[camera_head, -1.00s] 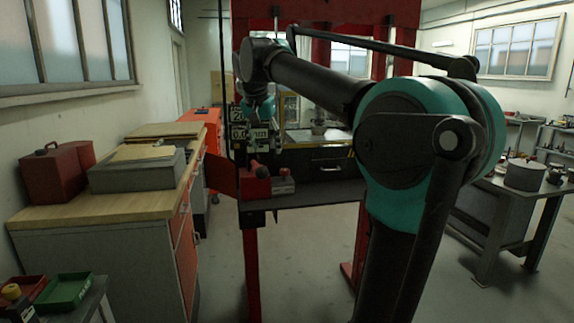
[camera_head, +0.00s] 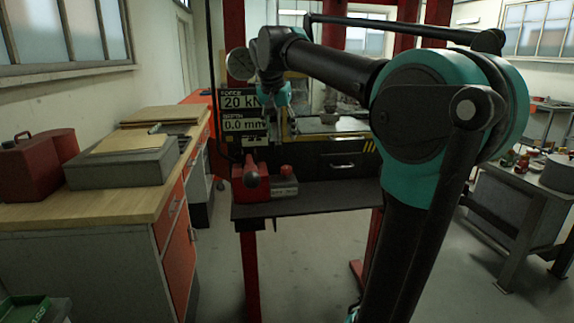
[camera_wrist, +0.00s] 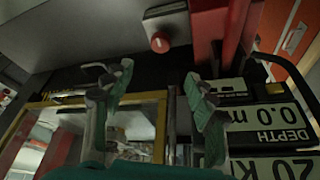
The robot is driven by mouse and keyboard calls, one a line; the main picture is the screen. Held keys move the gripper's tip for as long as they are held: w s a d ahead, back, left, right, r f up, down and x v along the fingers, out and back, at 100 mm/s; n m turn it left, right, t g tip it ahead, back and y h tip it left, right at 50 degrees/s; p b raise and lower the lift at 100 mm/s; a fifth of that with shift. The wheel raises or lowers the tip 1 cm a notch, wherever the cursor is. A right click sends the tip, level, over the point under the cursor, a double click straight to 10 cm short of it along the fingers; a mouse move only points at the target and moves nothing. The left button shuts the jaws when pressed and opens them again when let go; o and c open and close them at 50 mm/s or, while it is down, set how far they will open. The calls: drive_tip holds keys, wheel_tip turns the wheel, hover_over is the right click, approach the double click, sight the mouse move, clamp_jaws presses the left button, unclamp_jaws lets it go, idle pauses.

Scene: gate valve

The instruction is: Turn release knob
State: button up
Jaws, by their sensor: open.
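A small round red knob (camera_wrist: 160,42) with a light mark sits on a grey box (camera_wrist: 165,22) at the top of the wrist view. In the head view the red knob (camera_head: 286,169) and its grey box (camera_head: 285,189) are on the dark bench shelf, right of a red pump-like unit. My gripper (camera_wrist: 158,92) is open and empty, its two green-padded fingers spread below the knob in the wrist picture and apart from it. In the head view my gripper (camera_head: 283,112) is above the shelf, in front of the display, its fingers small and hard to make out.
A display (camera_head: 243,112) reads 20 kN and 0.0 mm. The red unit (camera_head: 250,182) stands close left of the knob box. Red press posts (camera_head: 251,262) rise around the shelf (camera_head: 310,197). A wooden-topped cabinet (camera_head: 85,212) stands left. Open floor lies between.

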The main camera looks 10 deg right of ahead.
sight(287, 167)
drive_tip(key=x, duration=1.4)
drive_tip(key=shift+f, duration=0.3)
drive_tip(key=c, duration=1.1)
